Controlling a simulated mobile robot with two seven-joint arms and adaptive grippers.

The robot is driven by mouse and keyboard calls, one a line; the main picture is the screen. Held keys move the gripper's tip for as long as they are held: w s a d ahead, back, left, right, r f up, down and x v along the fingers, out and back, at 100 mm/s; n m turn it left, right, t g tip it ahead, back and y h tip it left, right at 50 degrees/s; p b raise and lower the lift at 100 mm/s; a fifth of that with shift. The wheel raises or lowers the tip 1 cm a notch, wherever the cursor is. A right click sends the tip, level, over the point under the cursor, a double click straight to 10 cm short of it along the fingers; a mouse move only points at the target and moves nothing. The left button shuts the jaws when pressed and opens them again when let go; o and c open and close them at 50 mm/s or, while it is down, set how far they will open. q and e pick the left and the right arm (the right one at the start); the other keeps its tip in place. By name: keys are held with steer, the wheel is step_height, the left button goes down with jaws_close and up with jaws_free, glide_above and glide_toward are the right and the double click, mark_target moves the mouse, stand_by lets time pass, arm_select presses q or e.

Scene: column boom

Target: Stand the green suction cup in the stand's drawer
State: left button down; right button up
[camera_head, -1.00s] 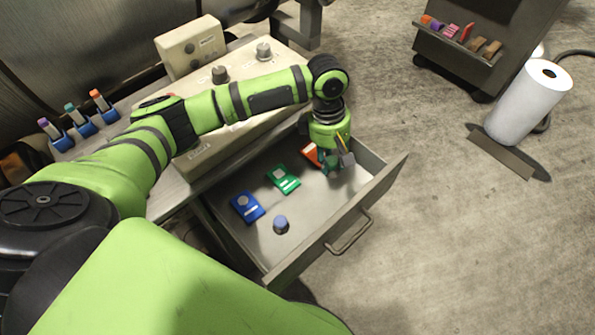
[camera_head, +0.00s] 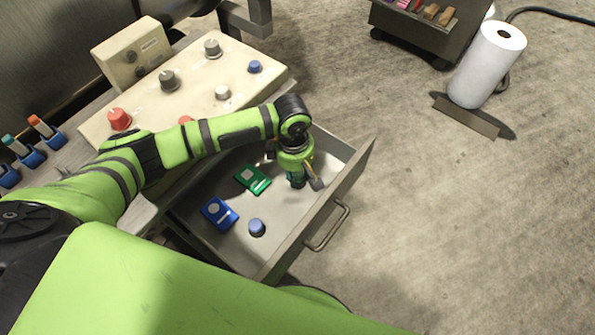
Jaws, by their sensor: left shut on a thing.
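The stand's drawer (camera_head: 332,206) is pulled open below the panel. My left gripper (camera_head: 304,178) points down over the drawer's far right part. It is shut on the green suction cup (camera_head: 296,181), which shows only as a small dark green piece between the fingers. I cannot tell whether the cup touches the drawer floor. A green card-like plate (camera_head: 253,179) with a pale mark lies left of the gripper. A blue plate (camera_head: 220,214) and a blue suction cup (camera_head: 257,228) stand nearer. My right gripper is out of view.
The pale control panel (camera_head: 190,90) with knobs sits behind the drawer, under my left arm. Orange and teal markers in blue holders (camera_head: 48,132) stand at the left. A white paper roll (camera_head: 486,65) and a dark cart (camera_head: 415,35) are off to the right on open floor.

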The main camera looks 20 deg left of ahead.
arm_select(q)
steer(key=c, duration=0.9)
jaws_free()
steer(key=shift+f, duration=0.1)
steer(key=r, duration=1.2)
steer(key=shift+a+r+p, duration=0.15)
steer(key=shift+a+p, duration=0.2)
steer(key=shift+p, duration=0.05)
steer(key=shift+w, duration=0.1)
